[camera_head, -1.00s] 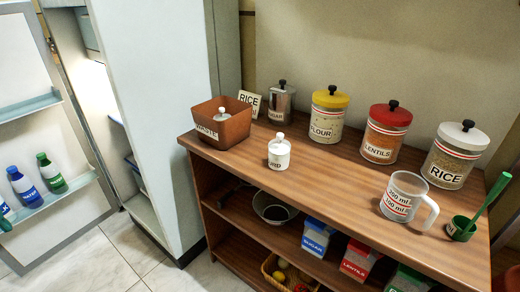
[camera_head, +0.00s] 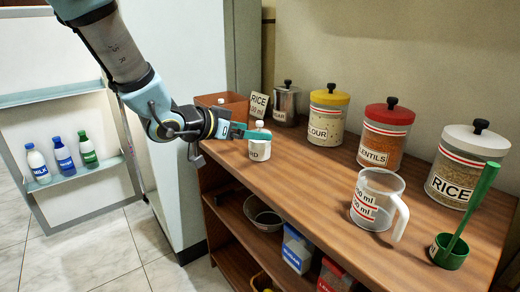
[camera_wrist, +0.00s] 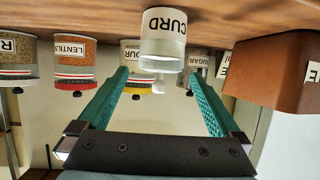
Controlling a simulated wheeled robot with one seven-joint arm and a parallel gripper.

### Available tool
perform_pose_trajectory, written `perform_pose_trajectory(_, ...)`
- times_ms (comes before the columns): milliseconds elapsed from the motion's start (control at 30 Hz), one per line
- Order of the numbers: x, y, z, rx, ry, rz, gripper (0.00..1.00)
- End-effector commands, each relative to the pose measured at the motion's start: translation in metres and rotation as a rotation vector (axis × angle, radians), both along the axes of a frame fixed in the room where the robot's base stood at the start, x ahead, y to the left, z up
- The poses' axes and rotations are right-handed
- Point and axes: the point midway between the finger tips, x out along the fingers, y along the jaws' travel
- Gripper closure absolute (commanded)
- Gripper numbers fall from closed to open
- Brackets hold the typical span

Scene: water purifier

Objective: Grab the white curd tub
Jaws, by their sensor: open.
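The white curd tub (camera_head: 259,150), a small jar with a white cap and a CURD label, stands upright on the wooden shelf top near its left front edge. In the wrist view, which is upside down, the curd tub (camera_wrist: 163,50) appears centred between the two teal fingertips or just beyond them. My gripper (camera_head: 252,132) is at the tub, with one finger crossing in front of its upper part. It also shows in the wrist view (camera_wrist: 158,78), with its fingers spread on either side of the tub. Contact cannot be told.
Flour (camera_head: 326,120), lentils (camera_head: 382,140) and rice (camera_head: 460,175) jars line the back. A measuring cup (camera_head: 375,205) and green scoop (camera_head: 452,250) stand right.

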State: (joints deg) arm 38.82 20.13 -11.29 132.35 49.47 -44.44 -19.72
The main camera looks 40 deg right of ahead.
Motion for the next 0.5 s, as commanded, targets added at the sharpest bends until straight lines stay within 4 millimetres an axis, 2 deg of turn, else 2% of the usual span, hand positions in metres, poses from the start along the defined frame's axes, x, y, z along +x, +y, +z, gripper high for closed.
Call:
perform_pose_trajectory(100, 0.001, -0.013, -0.006, 0.001, 0.001, 0.0, 0.0)
perform_pose_trajectory(267, 0.002, -0.022, -0.01, 0.0, 0.0, 0.002, 0.0)
perform_pose_trajectory(500, 0.003, -0.052, -0.026, 0.002, 0.001, 0.001, 0.0)
